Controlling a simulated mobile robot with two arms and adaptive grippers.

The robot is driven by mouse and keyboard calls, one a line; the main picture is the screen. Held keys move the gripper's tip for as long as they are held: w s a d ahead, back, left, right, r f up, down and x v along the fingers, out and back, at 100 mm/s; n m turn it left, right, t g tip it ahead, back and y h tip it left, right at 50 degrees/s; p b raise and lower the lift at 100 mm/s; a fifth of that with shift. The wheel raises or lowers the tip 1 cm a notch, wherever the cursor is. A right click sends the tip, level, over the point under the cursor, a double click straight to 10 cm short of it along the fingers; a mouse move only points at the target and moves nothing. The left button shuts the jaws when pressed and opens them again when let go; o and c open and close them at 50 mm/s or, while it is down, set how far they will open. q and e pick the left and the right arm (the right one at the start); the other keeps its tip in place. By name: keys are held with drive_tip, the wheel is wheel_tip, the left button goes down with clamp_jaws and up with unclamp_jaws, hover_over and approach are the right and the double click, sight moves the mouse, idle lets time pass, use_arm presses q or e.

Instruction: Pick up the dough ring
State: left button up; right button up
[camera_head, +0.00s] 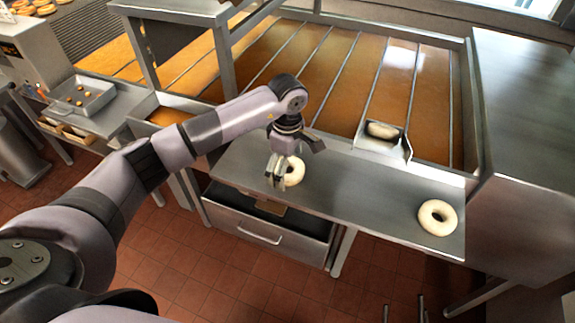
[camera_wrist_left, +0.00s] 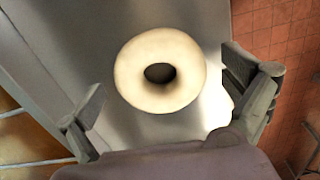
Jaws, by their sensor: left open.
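A pale dough ring (camera_head: 294,171) lies on the steel counter (camera_head: 345,183), partly hidden behind my left gripper (camera_head: 279,172) in the head view. In the left wrist view the dough ring (camera_wrist_left: 160,70) lies flat with a dark hole in its middle. The fingers of my left gripper (camera_wrist_left: 165,112) are open and apart, one on each side and short of the ring, and hold nothing. A second dough ring (camera_head: 437,217) lies at the right end of the counter. My right gripper does not show.
A wide trough of glaze (camera_head: 335,75) with metal bars lies behind the counter. A small tray (camera_head: 383,140) with a pale piece stands at its front edge. An open drawer (camera_head: 265,225) is under the counter. The counter between the two rings is clear.

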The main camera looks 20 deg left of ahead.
use_arm(q)
drive_tip(key=shift+d, duration=0.1)
drive_tip(key=shift+c, duration=0.5)
drive_tip(key=c, duration=1.2)
drive_tip(key=shift+o, duration=0.2)
